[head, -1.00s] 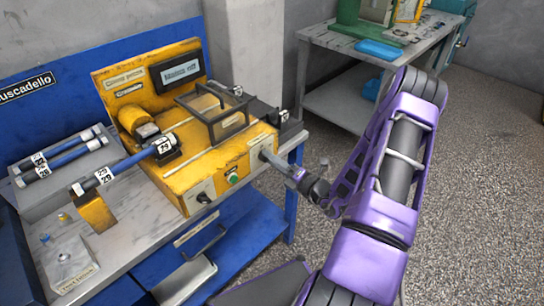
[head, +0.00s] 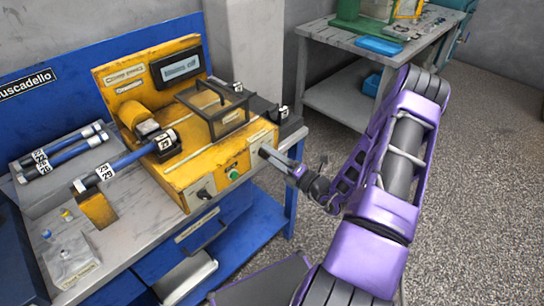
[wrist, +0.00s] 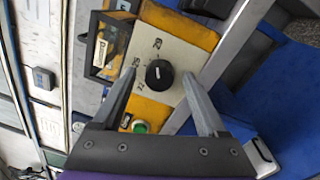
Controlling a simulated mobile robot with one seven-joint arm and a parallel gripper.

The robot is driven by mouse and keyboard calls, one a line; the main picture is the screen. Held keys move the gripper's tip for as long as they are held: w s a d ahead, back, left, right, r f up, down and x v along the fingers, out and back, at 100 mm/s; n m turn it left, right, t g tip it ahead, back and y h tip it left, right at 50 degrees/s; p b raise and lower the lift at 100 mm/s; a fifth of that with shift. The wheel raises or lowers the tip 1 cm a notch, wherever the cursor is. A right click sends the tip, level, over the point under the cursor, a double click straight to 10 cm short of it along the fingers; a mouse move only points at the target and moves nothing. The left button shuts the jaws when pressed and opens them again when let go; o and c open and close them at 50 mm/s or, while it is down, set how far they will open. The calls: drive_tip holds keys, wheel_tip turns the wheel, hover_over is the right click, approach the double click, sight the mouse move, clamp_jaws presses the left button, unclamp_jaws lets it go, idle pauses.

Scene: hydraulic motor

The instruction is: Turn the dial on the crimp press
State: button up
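The yellow crimp press (head: 185,180) stands on the workbench in the head view. Its black round dial (wrist: 159,75) sits on a pale plate with printed numbers, and its white pointer line shows in the wrist view. In the wrist view my gripper (wrist: 160,74) is open, with one finger on each side of the dial. I cannot tell how much depth separates the fingertips from the plate. Nothing is held.
A green button (head: 233,174) and another black knob (head: 206,194) are left of my gripper on the front panel. A clear guard box (head: 213,110) sits on top of the press. A blue hose (head: 125,160) lies to the left. Open floor is at the right.

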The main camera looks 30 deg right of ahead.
drive_tip(key=shift+s, duration=0.1)
drive_tip(key=r+v, duration=0.1)
drive_tip(key=v, duration=1.6)
drive_tip(key=shift+s+f, duration=0.2)
drive_tip(key=shift+f, duration=0.3)
